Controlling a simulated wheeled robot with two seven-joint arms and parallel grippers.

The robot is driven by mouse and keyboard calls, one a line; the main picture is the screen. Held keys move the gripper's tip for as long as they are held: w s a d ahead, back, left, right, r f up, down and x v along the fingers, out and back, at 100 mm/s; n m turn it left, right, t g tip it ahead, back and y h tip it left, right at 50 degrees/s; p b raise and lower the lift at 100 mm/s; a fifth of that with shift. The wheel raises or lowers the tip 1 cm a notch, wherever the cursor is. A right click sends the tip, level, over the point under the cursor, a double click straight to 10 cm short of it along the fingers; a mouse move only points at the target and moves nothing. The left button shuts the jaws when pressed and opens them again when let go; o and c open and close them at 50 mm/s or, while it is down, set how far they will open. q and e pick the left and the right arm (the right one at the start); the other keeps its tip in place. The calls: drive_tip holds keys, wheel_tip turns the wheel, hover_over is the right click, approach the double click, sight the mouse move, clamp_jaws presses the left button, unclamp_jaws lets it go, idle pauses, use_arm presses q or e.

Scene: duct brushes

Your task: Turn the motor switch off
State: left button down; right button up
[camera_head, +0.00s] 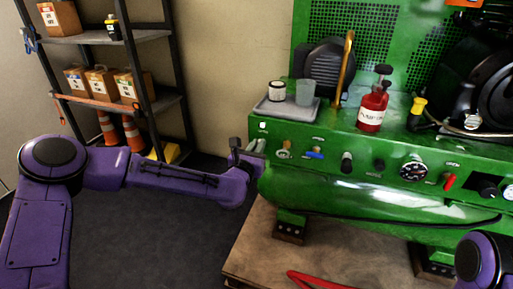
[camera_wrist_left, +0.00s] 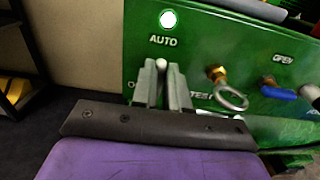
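The motor switch (camera_wrist_left: 161,66) shows in the left wrist view as a small pale lever tip on the green panel, below the word AUTO. Part of a label shows to its lower left and another to its lower right; the fingers cover the rest. My left gripper (camera_wrist_left: 163,88) has its two grey fingers close on either side of the lever, with only a narrow gap that the lever fills. In the head view my left gripper (camera_head: 253,147) is at the left end of the panel and hides the switch. My right gripper is out of view.
The green machine (camera_head: 340,185) also bears a tray (camera_head: 275,108) and a red bottle (camera_head: 372,108). A shelf (camera_head: 100,38) stands at the left, with open floor before it.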

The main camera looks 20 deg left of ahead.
use_arm(q)
drive_tip(key=shift+m, duration=0.4)
drive_tip(key=m, duration=0.5)
drive_tip(key=d+m, duration=0.1)
drive_tip(key=m, duration=0.2)
drive_tip(key=shift+f+p, duration=0.15)
drive_tip(key=shift+p, duration=0.25)
drive_tip(key=m, duration=0.3)
drive_tip(key=m+p, duration=0.1)
drive_tip(key=m, duration=0.1)
drive_tip(key=shift+d+f+m, duration=0.2)
drive_tip(key=shift+f+m, duration=0.1)
drive_tip(key=shift+f+m+p, duration=0.2)
drive_tip(key=shift+m+p, duration=0.2)
drive_tip(key=shift+m, duration=1.2)
drive_tip(key=shift+f+m, duration=0.1)
drive_tip(key=shift+m, duration=0.2)
drive_tip(key=c, duration=1.1)
unclamp_jaws()
drive_tip(key=shift+c, duration=0.2)
drive_tip(key=shift+s, duration=0.1)
